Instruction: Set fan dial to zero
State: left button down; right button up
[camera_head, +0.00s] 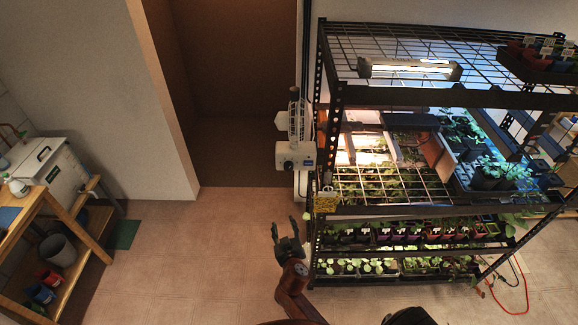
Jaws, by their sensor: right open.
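A white fan (295,118) with a round cage is mounted at the left side of the black seedling rack (331,110). Below the cage is its white box (296,156), with a small dark round spot on the front that looks like the dial. The dial's setting is too small to read. My right gripper (286,227) is open and empty, below the fan box and apart from it, left of the rack's lower shelves. Its fingers point up in the picture. My left gripper is not in view.
The rack's shelves hold several potted seedlings (400,234) under a lamp (410,70). A yellow tag (326,201) hangs at the rack's left post. A wooden bench (40,208) with a white box (50,168) stands at the left.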

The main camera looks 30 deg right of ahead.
aim_at(289, 169)
notch_tip(289, 169, up, 22)
jog(key=s+d+m+t+h+p, duration=0.1)
jog(key=d+m+t+h+p, duration=0.1)
jog(key=m+t+h, duration=0.1)
jog(key=p+x, duration=0.2)
jog(key=x, duration=0.4)
jog(key=shift+s+d, duration=0.1)
jog(key=shift+d, duration=0.05)
jog(key=shift+w+d+f, duration=0.1)
jog(key=shift+w+d, duration=0.15)
jog(key=shift+w, duration=0.35)
jog(key=shift+c, duration=0.4)
